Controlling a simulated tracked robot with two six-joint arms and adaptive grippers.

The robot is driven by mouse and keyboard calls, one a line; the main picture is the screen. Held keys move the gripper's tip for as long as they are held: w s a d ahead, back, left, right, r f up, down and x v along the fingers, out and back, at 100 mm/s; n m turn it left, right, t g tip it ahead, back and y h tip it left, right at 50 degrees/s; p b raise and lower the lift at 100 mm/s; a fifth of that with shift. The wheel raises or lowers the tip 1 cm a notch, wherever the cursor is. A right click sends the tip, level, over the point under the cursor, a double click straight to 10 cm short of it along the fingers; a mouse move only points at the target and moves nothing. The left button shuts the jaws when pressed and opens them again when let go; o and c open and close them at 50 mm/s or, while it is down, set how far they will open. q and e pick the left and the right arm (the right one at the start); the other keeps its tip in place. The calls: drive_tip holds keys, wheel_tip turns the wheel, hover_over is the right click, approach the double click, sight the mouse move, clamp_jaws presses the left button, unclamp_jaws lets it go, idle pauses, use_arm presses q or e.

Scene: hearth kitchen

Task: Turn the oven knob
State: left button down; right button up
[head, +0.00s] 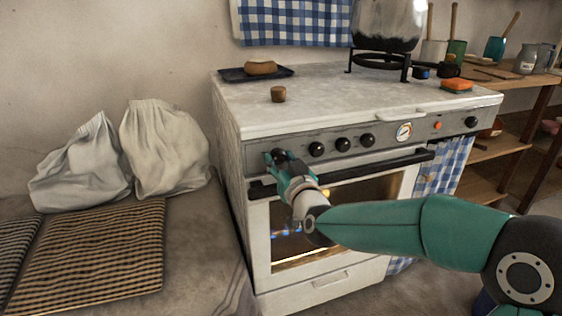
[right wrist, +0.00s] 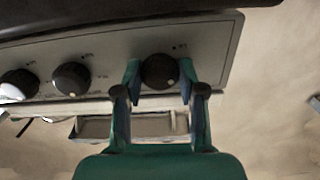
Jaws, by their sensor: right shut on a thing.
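The oven (head: 325,262) has a white enamel body and a grey control panel with a row of black knobs. My right gripper (head: 279,157) is at the leftmost knob of the panel. In the right wrist view, that knob (right wrist: 160,71) sits between the two teal fingers of the gripper (right wrist: 160,80), one on each side, and the gripper is shut on it. A pale dot shows low on the knob's right side. Two more black knobs, a middle one (right wrist: 71,79) and a farther one (right wrist: 18,86), stand beside it. My left gripper is not in view.
The black oven door handle (head: 380,166) runs just below the panel. A dark tray (head: 232,75) with a bread-like loaf (head: 261,68), a small brown cylinder (head: 278,94) and a large pot (head: 388,22) stand on top. White sacks (head: 165,150) rest at the left.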

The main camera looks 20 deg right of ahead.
drive_tip(key=n+p, duration=0.1)
drive_tip(key=n, duration=0.5)
drive_tip(key=shift+n, duration=0.4)
drive_tip(key=n+p, duration=0.1)
drive_tip(key=n, duration=0.3)
drive_tip(key=shift+f+n+p, duration=0.1)
drive_tip(key=shift+n+p, duration=0.2)
drive_tip(key=shift+n, duration=1)
drive_tip(key=shift+a, duration=0.1)
drive_tip(key=o, duration=1.1)
drive_tip(key=shift+o, duration=0.2)
